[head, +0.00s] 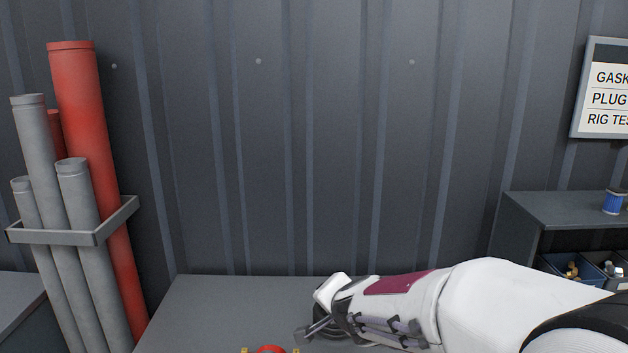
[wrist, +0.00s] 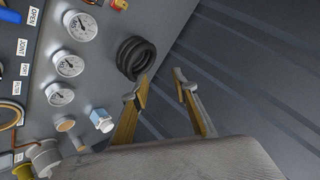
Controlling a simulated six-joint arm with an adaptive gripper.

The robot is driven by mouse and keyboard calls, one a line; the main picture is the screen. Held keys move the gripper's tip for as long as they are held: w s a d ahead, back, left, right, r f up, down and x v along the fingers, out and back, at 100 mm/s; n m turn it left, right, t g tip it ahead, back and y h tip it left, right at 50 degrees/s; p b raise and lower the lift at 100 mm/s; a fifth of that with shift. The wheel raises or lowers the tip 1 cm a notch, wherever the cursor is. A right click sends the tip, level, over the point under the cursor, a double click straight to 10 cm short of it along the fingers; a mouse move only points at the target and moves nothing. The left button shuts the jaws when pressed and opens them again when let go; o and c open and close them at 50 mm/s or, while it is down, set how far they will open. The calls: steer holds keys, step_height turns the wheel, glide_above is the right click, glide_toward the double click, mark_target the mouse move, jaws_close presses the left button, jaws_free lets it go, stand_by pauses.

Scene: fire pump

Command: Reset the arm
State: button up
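My arm (head: 480,300) lies low across the right half of the head view, pointing left over the grey bench. My gripper (head: 308,333) is at its left end, near the bench surface. In the wrist view my gripper (wrist: 160,79) has its two fingers apart with nothing between them. The fingertips are beside a stack of black rings (wrist: 136,58) on the bench; I cannot tell how far above the bench they are.
Several gauges (wrist: 66,66) and a blue-and-white fitting (wrist: 102,120) are on the bench. A red round part (head: 270,349) shows at the head view's bottom edge. Red and grey pipes (head: 77,130) stand at left; a shelf (head: 560,208) with bins stands at right.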

steer(key=s+a+n+g+y, duration=0.1)
steer(key=s+n+g+y, duration=0.45)
steer(key=s, duration=1.15)
steer(key=s+d+r+n+h, duration=0.1)
steer(key=s+d+n+h, duration=0.2)
steer(key=s+d+h, duration=0.4)
steer(key=shift+s+d+r+t, duration=0.2)
steer(key=shift+s+d+t, duration=0.15)
steer(key=shift+s+d, duration=4.35)
steer(key=shift+s+a, duration=0.85)
steer(key=shift+a, duration=0.05)
